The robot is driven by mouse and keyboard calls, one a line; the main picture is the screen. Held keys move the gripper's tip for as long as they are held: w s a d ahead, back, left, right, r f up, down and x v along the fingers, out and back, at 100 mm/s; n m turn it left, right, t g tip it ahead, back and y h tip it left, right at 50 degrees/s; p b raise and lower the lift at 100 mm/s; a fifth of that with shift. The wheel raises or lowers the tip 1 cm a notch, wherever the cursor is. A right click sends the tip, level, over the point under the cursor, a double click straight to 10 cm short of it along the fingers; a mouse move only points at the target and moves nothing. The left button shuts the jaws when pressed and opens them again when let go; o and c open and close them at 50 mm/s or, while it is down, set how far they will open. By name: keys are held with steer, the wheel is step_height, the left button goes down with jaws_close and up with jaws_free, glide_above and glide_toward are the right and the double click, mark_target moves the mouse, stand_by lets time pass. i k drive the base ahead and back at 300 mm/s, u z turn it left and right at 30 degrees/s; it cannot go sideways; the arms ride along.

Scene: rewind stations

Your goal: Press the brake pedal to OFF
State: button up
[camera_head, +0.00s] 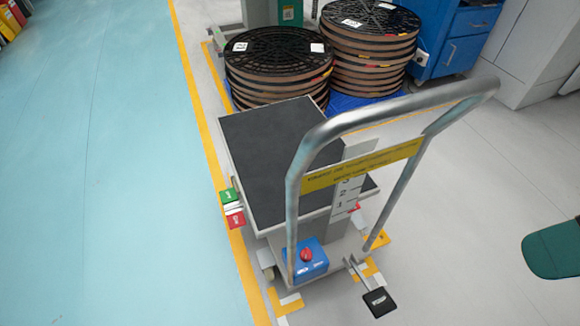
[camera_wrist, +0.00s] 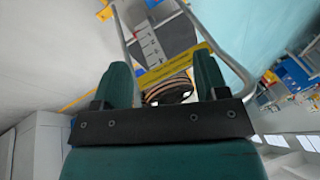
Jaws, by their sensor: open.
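A lift cart with a black platform (camera_head: 275,155) stands at centre in the head view. On its left side is a two-part pedal with a green half (camera_head: 229,195) and a red half (camera_head: 235,218); their lettering is too small to read. A black pedal (camera_head: 379,302) with a white label sits on metal rods at the cart's lower right. I cannot tell which one is the brake pedal. My gripper (camera_wrist: 160,82) is open and empty in the wrist view, with the cart's handle beyond it. A teal part of my arm shows at the head view's right edge, apart from the cart.
The cart's bent metal handle (camera_head: 405,110) with a yellow sign (camera_head: 362,166) rises over the platform. A blue box with a red knob (camera_head: 306,257) sits below. Stacked black reels (camera_head: 278,65) and a blue cabinet (camera_head: 467,40) stand behind. Floor is clear left and right.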

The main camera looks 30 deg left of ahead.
mark_target(234, 218)
steer(key=u, duration=1.6)
steer(key=k, duration=1.35)
steer(key=u, duration=0.55)
steer(key=i, duration=1.8)
steer(key=z, duration=0.5)
